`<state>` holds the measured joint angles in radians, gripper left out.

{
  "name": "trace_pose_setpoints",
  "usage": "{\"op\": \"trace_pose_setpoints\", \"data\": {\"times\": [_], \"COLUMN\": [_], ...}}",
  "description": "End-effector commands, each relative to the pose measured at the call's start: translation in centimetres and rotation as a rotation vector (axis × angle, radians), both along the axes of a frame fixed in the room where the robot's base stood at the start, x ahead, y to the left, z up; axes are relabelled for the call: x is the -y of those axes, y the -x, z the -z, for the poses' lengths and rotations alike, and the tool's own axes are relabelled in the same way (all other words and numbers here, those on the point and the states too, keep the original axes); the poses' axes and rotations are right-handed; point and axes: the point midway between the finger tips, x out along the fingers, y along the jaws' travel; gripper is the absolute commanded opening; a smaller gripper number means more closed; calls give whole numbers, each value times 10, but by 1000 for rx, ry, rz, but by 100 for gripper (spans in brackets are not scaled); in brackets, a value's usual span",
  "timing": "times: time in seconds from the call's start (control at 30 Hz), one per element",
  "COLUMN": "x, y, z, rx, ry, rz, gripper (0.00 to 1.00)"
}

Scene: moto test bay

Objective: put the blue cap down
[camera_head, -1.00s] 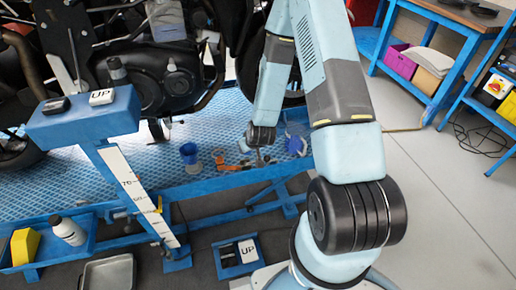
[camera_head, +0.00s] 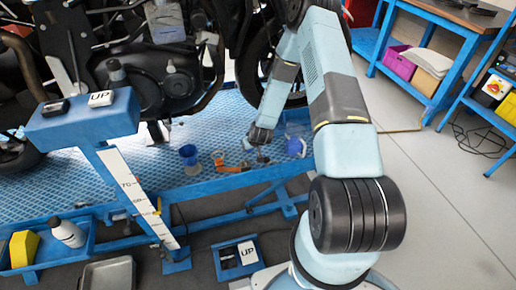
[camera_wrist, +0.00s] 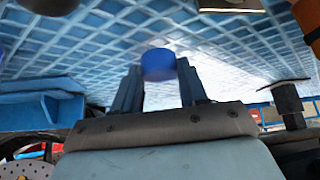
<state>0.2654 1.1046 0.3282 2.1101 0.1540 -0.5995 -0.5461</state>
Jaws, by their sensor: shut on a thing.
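The blue cap (camera_wrist: 158,64) is a short round piece held between the fingertips of my gripper (camera_wrist: 159,80) in the wrist view. My gripper is shut on it, over the blue ribbed platform (camera_wrist: 90,48). In the head view my gripper (camera_head: 259,152) is low over the front part of the platform (camera_head: 150,172), below the motorcycle. The cap cannot be made out there. Whether the cap touches the platform cannot be told.
A blue cup (camera_head: 188,155) and small orange items (camera_head: 219,159) lie left of my gripper. A blue round object (camera_head: 294,146) is close on its right. The motorcycle (camera_head: 170,75) stands behind. Bare platform lies further left.

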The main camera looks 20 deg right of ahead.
Motion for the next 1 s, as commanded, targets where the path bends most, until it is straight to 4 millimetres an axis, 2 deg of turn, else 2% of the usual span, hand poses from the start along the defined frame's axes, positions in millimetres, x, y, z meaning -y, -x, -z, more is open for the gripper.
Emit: {"op": "trace_pose_setpoints", "data": {"times": [0.1,0.2,0.5,0.53,0.8,1.0], "x": [-1,-1,-1,-1,-1,-1], "y": [1,1,1,1,1,1], "z": [16,22,23,24,23,23], "rx": [-3,-1,0,0,0,0], "ry": [-2,-2,-1,-1,-1,-1], "rz": [1,1,0,0,0,-1], "gripper": [0,0,0,43,68,68]}}
